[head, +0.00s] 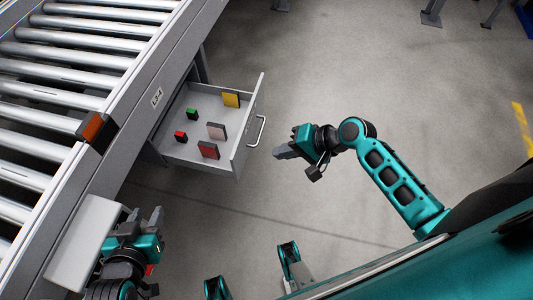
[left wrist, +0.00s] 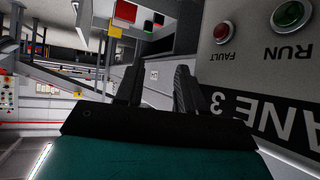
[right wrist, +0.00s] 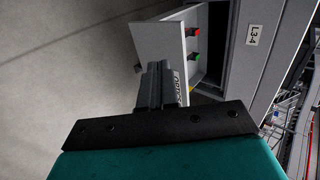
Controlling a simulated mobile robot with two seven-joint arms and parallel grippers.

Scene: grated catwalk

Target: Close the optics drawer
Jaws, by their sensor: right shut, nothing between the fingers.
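The drawer (head: 185,152) stands pulled out from under the conveyor frame, with several small coloured blocks inside. Its front panel carries a bar handle (head: 261,131). My right gripper (head: 279,152) is shut and empty, just right of the drawer front in the head view and apart from the handle. My left gripper (head: 144,217) is open and empty, beside a pale grey box at lower left; its spread fingers show in the left wrist view (left wrist: 157,85).
The roller conveyor (head: 75,62) fills the upper left, with an L3-4 tag (head: 157,97) on its rail. A control panel (left wrist: 260,70) with red and green buttons is close to my left gripper. The floor right of the drawer is clear.

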